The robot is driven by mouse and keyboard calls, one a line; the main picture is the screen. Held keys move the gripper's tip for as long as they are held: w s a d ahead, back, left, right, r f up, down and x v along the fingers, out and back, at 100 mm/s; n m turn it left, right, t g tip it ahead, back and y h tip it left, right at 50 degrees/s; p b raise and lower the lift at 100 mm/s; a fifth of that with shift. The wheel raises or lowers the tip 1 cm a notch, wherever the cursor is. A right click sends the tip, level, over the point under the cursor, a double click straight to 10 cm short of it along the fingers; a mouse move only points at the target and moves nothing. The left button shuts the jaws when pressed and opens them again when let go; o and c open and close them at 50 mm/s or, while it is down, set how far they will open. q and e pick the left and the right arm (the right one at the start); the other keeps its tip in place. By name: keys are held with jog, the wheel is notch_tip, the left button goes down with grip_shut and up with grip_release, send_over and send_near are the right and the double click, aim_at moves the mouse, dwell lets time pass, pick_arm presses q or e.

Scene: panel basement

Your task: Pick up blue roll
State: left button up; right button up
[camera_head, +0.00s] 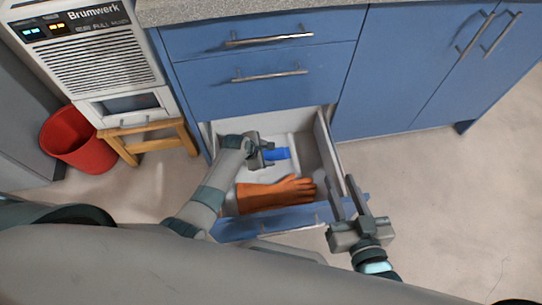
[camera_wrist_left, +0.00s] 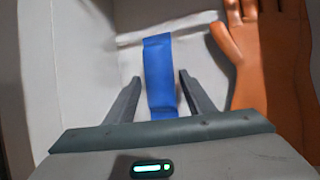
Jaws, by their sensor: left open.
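The blue roll (camera_head: 278,154) lies in the open drawer (camera_head: 324,150). In the left wrist view the blue roll (camera_wrist_left: 159,75) stands out between the two fingers of my left gripper (camera_wrist_left: 158,92). My left gripper (camera_head: 268,154) is open, inside the drawer, with the roll just beyond and between its fingertips. I cannot tell whether the fingers touch it.
An orange glove (camera_head: 275,194) lies in the front of the drawer; it also shows right of my left gripper in the wrist view (camera_wrist_left: 268,60). Drawer walls surround my left gripper. A red bucket (camera_head: 76,140) and wooden stool (camera_head: 150,140) stand left. The floor at right is clear.

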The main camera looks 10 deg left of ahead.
pick_arm(q)
jog(key=shift+x, duration=0.75)
pick_arm(e)
jog(key=r, duration=0.1)
jog(key=r+t, duration=0.1)
jog(key=shift+w+a+r+t, duration=0.2)
jog(key=shift+a+r+t, duration=0.1)
jog(key=shift+a+r, duration=0.1)
pick_arm(q)
jog(key=shift+c, duration=0.4)
jog(key=c, duration=0.9)
